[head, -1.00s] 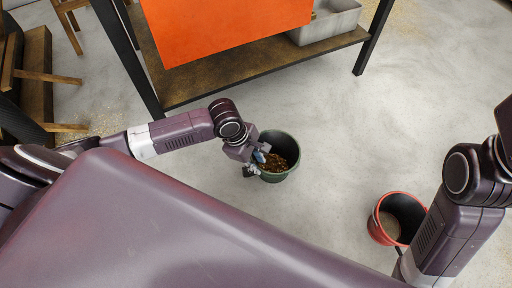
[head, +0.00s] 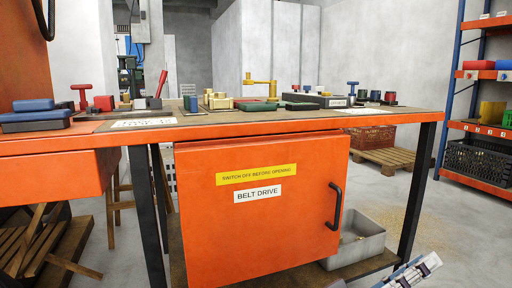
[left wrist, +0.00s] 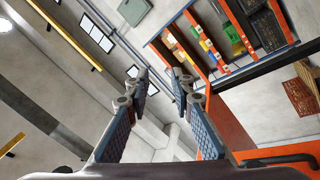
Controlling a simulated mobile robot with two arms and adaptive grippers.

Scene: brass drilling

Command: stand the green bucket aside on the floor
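The green bucket is in neither view now. My left gripper (left wrist: 162,80) is open in the left wrist view, with a clear gap between its blue-padded fingers and nothing held. It points up past the bench, with wall and ceiling behind it. A part of the left gripper (head: 412,272) shows at the lower right edge of the head view, in front of the bench's right leg. My right gripper is not in view.
An orange and brown workbench (head: 260,128) with tools on top fills the middle of the head view. A grey bin (head: 358,242) sits on its lower shelf. A pallet with a crate (head: 372,140) and an orange shelf rack (head: 482,75) stand behind at the right.

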